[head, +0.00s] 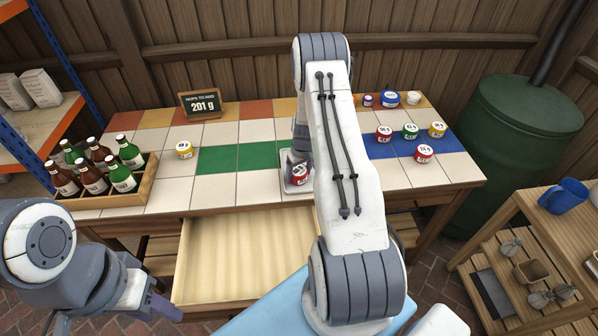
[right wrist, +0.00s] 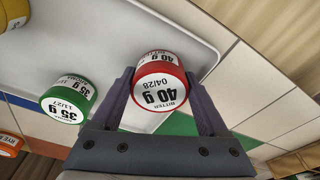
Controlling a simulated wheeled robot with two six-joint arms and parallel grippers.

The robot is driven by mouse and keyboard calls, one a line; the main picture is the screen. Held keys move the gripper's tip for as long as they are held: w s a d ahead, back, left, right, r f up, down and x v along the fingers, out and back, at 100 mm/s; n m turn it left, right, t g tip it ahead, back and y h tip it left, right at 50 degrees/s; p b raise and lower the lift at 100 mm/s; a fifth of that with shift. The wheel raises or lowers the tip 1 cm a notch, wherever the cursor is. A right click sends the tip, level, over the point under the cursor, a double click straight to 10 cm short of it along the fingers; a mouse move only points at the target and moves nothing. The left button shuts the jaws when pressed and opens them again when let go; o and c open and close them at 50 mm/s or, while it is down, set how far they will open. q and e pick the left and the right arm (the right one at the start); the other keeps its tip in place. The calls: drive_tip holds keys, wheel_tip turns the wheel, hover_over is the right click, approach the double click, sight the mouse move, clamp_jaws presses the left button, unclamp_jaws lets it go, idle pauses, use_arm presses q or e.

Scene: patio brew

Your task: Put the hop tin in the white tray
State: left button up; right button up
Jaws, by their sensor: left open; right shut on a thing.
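My right gripper (head: 293,160) is shut on a red-banded tin (head: 299,175) with a white lid. In the right wrist view the tin (right wrist: 160,82) sits between both fingers, its lid reading 40 g, BITTER, 04/28. The white tray (right wrist: 110,38) lies behind the tin in that view. In the head view my right arm hides most of the tray (head: 288,189). I cannot tell whether the tin touches the tray's floor. My left gripper (head: 160,304) is open and empty at the lower left, before the table.
A green 35 g tin (right wrist: 68,102) is near the tray's edge. A white-and-yellow tin (head: 184,149) stands left on the tiles. Several tins, including a red one (head: 423,153), stand at the right. A bottle crate (head: 149,183) is at the left; an open drawer (head: 240,255) juts out in front.

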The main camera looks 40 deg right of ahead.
sight(302, 175)
drive_tip(key=shift+f, duration=0.1)
drive_tip(key=shift+f+b, duration=0.15)
drive_tip(key=shift+b, duration=0.15)
drive_tip(key=o, duration=1.1)
drive_tip(key=shift+r+p, duration=0.3)
drive_tip(key=shift+p, duration=0.05)
drive_tip(key=shift+r, duration=0.3)
drive_tip(key=r, duration=0.3)
drive_tip(key=s+r+b, duration=0.1)
drive_tip(key=r, duration=0.3)
drive_tip(key=s+r+b, duration=0.1)
drive_tip(key=r, duration=0.3)
drive_tip(key=shift+a+r, duration=0.1)
drive_tip(key=shift+a, duration=0.05)
